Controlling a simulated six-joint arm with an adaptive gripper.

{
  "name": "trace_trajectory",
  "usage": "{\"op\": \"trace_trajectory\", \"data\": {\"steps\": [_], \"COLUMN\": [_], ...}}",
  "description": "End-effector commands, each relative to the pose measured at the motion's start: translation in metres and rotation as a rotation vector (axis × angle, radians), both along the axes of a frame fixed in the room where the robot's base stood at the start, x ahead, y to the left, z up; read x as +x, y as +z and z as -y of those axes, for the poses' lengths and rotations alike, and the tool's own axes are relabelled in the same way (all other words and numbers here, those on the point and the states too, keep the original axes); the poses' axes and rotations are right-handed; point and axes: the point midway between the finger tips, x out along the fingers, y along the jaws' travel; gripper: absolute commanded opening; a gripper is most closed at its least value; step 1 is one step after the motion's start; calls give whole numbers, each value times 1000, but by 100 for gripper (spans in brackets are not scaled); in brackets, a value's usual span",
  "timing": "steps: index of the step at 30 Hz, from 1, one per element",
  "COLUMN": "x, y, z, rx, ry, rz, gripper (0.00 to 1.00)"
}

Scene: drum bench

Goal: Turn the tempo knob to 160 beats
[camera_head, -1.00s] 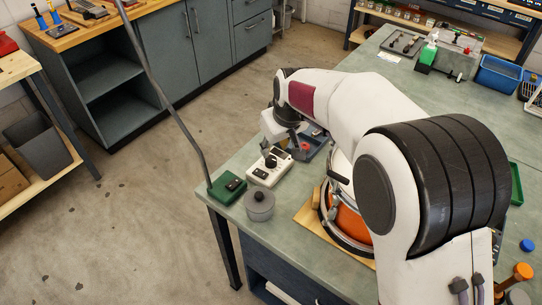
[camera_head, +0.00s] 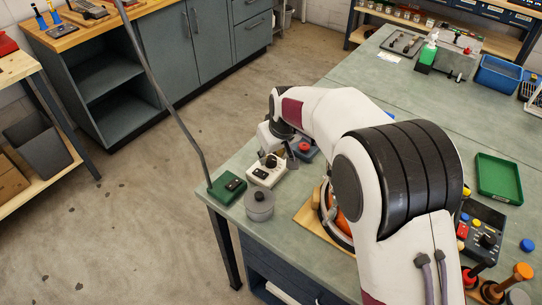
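A white box (camera_head: 266,173) with a black knob (camera_head: 271,161) on top stands near the left edge of the bench. No dial marks or numbers can be read on it, so I cannot tell the knob's setting. My gripper (camera_head: 282,152) is pointed down just behind and right of this knob. One dark finger shows beside the box; the rest is hidden by the wrist. Whether it touches the knob or is open or shut cannot be made out. A dark control box (camera_head: 480,240) with coloured buttons and a black knob stands at the right.
An orange drum (camera_head: 343,227) sits under my arm. A green tray (camera_head: 499,177) lies at right.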

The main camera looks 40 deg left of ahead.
Motion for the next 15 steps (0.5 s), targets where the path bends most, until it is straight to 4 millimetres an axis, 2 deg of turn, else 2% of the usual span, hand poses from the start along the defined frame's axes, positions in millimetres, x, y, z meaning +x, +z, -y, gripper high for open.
{"op": "trace_trajectory", "data": {"steps": [6, 15], "x": [3, 4], "y": [-15, -19], "z": [-5, -7], "rx": [-1, 1], "ry": [0, 0], "rz": [0, 0], "gripper": [31, 31]}}
